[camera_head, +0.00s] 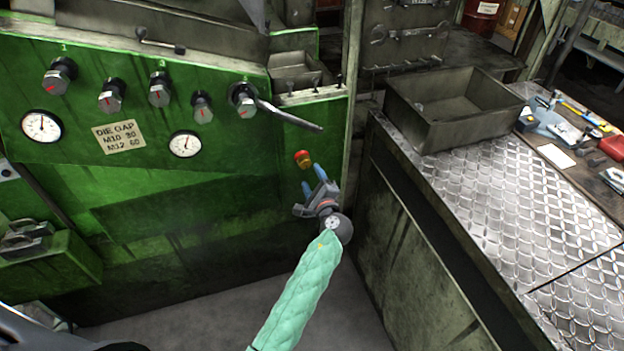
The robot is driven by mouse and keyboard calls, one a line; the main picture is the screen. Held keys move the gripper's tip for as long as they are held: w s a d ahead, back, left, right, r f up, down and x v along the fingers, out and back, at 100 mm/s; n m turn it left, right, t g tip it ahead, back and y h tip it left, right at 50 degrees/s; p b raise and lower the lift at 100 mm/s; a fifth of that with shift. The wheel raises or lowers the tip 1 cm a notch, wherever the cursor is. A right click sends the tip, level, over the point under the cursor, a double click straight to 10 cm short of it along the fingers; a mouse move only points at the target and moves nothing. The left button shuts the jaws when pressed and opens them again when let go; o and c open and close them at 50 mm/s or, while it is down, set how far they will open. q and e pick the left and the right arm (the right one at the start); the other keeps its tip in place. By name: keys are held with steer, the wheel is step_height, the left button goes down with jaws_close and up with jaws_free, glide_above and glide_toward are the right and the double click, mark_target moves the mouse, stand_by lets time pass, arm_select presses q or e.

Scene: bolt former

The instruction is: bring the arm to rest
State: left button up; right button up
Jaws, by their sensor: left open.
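My left arm, in a mint-green padded sleeve, reaches up from the bottom middle of the head view. Its gripper (313,180) is open, with blue fingertips apart and nothing visible between them. It is in front of the green machine (180,190), just below a red and yellow knob (303,158) on the machine's front. I cannot tell whether the fingertips touch the machine. My right gripper is not in view.
Dial knobs (160,89), gauges (185,144) and a lever (285,116) stick out of the machine's panel. To the right is a metal-plated bench (500,200) with an open grey bin (450,110) and several tools. Bare floor (215,310) lies below.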

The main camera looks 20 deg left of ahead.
arm_select(q)
steer(key=shift+n, duration=0.3)
steer(key=s+d+f+n+g+h, duration=0.2)
steer(key=s+f+n+h, duration=0.15)
steer(key=f, duration=0.55)
steer(key=s+d+f+n+g+h, duration=0.1)
steer(key=s+f+n+g+h, duration=0.15)
steer(key=f+n, duration=0.45)
steer(key=s+d+f+n+g+h, duration=0.2)
steer(key=f+g+h, duration=0.1)
steer(key=f, duration=0.7)
steer(key=s+a+f+g, duration=0.1)
steer(key=s+f+g, duration=0.1)
steer(key=s+f, duration=0.5)
steer(key=s+a+f+n+g+h, duration=0.1)
steer(key=s+f, duration=0.7)
steer(key=s, duration=1)
steer(key=s+a+f+n+g, duration=0.1)
steer(key=s+a+f+g, duration=0.1)
steer(key=s+f, duration=0.6)
steer(key=s+g, duration=0.1)
steer(key=s, duration=0.3)
steer(key=shift+s+a+h, duration=0.2)
steer(key=shift+s+h, duration=0.1)
steer(key=shift+s, duration=0.05)
